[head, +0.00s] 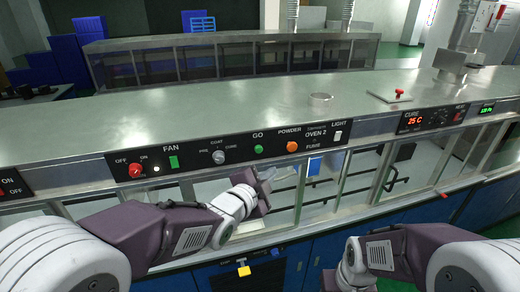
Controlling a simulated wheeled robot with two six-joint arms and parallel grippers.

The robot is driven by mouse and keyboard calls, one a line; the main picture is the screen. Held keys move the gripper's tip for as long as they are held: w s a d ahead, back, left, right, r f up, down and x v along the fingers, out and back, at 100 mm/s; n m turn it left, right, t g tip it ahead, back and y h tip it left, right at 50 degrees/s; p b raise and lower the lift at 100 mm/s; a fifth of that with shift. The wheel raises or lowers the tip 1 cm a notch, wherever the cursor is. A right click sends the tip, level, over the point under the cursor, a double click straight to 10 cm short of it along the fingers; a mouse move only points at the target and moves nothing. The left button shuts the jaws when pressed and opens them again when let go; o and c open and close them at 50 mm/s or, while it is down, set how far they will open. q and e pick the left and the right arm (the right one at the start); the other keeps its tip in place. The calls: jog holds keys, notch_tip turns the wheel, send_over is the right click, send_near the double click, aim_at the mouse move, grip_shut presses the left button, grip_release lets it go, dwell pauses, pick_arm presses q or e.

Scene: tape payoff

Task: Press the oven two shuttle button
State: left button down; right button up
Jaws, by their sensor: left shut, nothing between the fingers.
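The oven two control panel (230,150) is a black strip on the front edge of the long metal housing, marked "OVEN 2". It carries a green GO button (258,149), an orange POWDER button (292,146), a COAT knob (218,157) and a white LIGHT switch (338,136). No label reading "shuttle" is legible. A lower black box bears a yellow button (243,271) and a blue knob (275,252). My left gripper (268,174) is shut and empty, just below the panel, under the GO and POWDER buttons, apart from them. My right gripper's fingers are out of the frame.
Glass windows with metal posts (340,180) run below the panel, above blue cabinets (300,262). A second panel with a red CURE display (415,121) is at right.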

aim_at(259, 149)
pick_arm(q)
jog(key=shift+w+a+p, duration=0.5)
jog(key=shift+w, duration=0.75)
jog(key=shift+w+a+p, duration=0.45)
jog(key=shift+w, duration=0.85)
jog(key=shift+w+a+p, duration=0.5)
jog(key=shift+w, duration=0.75)
jog(key=shift+w, duration=0.15)
jog(key=shift+w+a, duration=0.1)
jog(key=shift+w, duration=0.2)
